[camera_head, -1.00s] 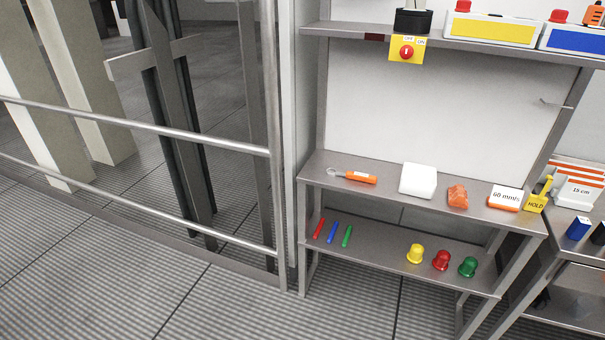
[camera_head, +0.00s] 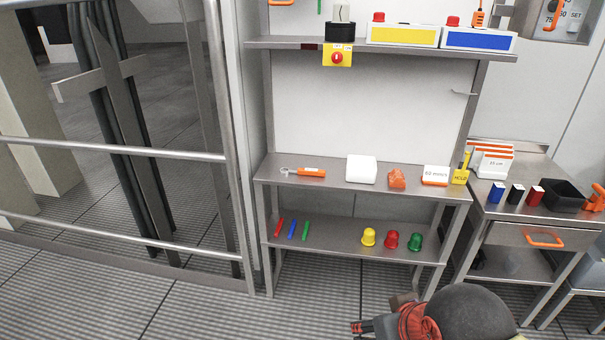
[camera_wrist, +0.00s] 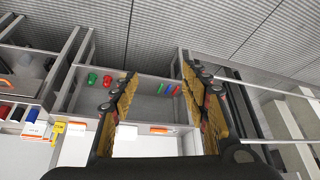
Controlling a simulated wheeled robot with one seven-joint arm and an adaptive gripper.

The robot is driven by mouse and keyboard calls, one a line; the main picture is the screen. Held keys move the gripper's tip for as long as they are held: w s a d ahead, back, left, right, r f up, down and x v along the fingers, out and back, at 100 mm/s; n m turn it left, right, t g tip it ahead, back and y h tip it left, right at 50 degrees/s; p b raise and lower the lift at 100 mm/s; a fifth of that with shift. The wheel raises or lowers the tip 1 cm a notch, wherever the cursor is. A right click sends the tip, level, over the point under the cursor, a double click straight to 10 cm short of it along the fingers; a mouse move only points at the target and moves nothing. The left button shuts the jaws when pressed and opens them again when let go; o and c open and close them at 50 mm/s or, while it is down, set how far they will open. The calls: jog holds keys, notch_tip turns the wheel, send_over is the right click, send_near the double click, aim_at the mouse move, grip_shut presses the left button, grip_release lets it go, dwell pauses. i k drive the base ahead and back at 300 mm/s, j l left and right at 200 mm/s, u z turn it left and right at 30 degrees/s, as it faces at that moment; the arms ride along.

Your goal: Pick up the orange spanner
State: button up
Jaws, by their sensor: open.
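The orange spanner (camera_head: 304,172) lies on the left part of the upper grey shelf. It has an orange handle with a pale label and a silver ring end pointing left. In the wrist view its orange handle (camera_wrist: 158,129) shows between the fingers, beyond them. My gripper (camera_wrist: 157,78) is open and empty, with its two yellow-padded fingers spread wide. In the head view my gripper (camera_head: 358,327) is at the bottom edge, in front of and below the shelf, well apart from the spanner.
A white block (camera_head: 361,169), an orange lump (camera_head: 397,178) and a "60 mm/s" block (camera_head: 436,175) stand right of the spanner. The lower shelf holds coloured pens (camera_head: 291,229) and domed caps (camera_head: 391,240). A metal railing (camera_head: 120,150) stands left. A side table (camera_head: 500,208) stands right.

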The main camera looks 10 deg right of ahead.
aim_at(301, 171)
jog(key=k+l+u, duration=0.1)
jog(key=u, duration=2.75)
jog(key=z, duration=2.8)
jog(key=i+z, duration=0.15)
jog(key=z, duration=0.2)
jog(key=i+j+z, duration=0.1)
jog(key=z, duration=0.25)
jog(key=i+j+z, duration=0.15)
jog(key=i+j, duration=0.3)
jog(key=i+j+z, duration=0.2)
jog(key=i+j, duration=0.3)
jog(key=i+j+z, duration=0.15)
jog(key=i+j, duration=0.25)
jog(key=j, duration=0.25)
